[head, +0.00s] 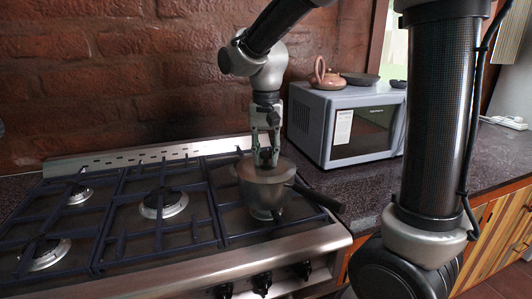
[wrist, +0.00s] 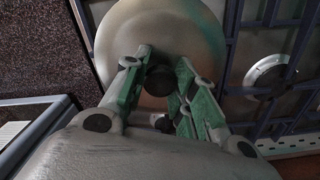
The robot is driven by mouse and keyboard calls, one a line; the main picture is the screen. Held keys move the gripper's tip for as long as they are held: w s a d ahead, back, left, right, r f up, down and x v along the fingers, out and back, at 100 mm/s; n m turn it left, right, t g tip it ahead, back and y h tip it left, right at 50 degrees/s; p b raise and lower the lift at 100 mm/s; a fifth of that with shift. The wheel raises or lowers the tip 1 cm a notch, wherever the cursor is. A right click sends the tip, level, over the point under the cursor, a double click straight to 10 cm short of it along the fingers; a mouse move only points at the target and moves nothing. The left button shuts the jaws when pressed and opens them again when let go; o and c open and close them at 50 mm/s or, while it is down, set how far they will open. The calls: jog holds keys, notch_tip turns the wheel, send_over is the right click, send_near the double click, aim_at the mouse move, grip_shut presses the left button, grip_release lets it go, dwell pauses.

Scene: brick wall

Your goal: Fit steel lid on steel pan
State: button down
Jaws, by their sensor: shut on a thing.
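The steel lid (head: 262,172) is over the steel pan (head: 264,203) on the right front of the stove. The pan's dark handle (head: 318,198) points to the right. The lid looks roughly level and close to the pan's rim; I cannot tell whether it rests fully on it. My gripper (head: 266,152) points down from above and is shut on the lid's dark knob. In the wrist view the lid (wrist: 125,35) shows as a round disc, with my green fingers (wrist: 158,88) on either side of the knob; the pan is mostly hidden under it.
The gas stove (head: 130,225) has dark grates and several burners, clear to the left of the pan. A grey microwave (head: 345,125) stands on the counter at right, with a brown teapot (head: 325,75) and a dark dish (head: 360,79) on top. A brick wall is behind.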

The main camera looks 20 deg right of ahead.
jog(key=c, duration=1.1)
grip_release()
notch_tip(320, 180, up, 12)
jog(key=shift+f, duration=0.1)
